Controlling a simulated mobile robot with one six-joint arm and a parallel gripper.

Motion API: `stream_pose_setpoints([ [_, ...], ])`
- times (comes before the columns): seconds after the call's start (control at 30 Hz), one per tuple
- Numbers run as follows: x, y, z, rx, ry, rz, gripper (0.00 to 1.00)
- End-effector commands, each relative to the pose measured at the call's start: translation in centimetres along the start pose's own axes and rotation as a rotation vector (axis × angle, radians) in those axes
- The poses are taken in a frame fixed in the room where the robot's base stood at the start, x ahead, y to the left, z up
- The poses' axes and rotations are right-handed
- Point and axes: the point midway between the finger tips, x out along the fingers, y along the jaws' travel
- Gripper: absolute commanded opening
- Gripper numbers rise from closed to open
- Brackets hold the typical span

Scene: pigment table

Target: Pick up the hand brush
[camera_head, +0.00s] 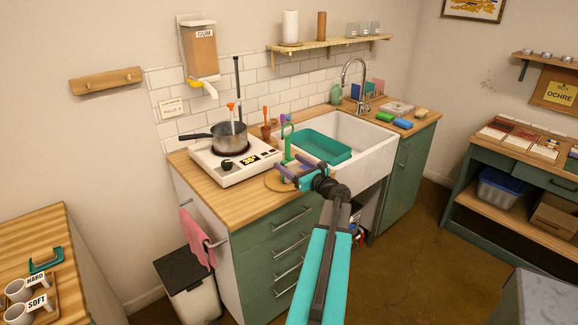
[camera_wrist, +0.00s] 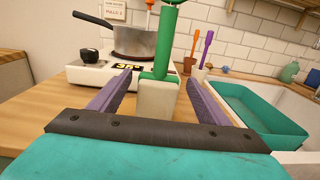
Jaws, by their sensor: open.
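What looks like the hand brush (camera_wrist: 157,98) stands upright, with a green handle on top and a pale cream block below. It also shows in the head view as a green upright shape (camera_head: 287,146) near the counter's front edge, left of the sink. My gripper (camera_wrist: 158,82) is open, with one purple finger on each side of the cream block. The block appears between the fingers, and I cannot tell whether either finger touches it. In the head view my gripper (camera_head: 294,168) partly covers the brush's lower part.
A saucepan (camera_head: 229,138) sits on a white hot plate (camera_head: 230,168) left of the brush. A pot of tools (camera_wrist: 198,73) stands behind it. A teal basin (camera_head: 322,146) lies in the white sink (camera_head: 368,150) to the right. A round wooden board (camera_head: 275,183) lies under my gripper.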

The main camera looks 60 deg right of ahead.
Motion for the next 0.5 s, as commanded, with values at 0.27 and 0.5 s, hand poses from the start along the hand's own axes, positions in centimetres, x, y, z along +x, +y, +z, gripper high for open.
stream_pose_setpoints([
  [0.27, 0.1, 0.1, 0.0, 0.000, 0.000, 0.001, 0.70],
  [0.5, 2.2, 0.2, 0.3, 0.000, 0.000, 0.004, 0.70],
])
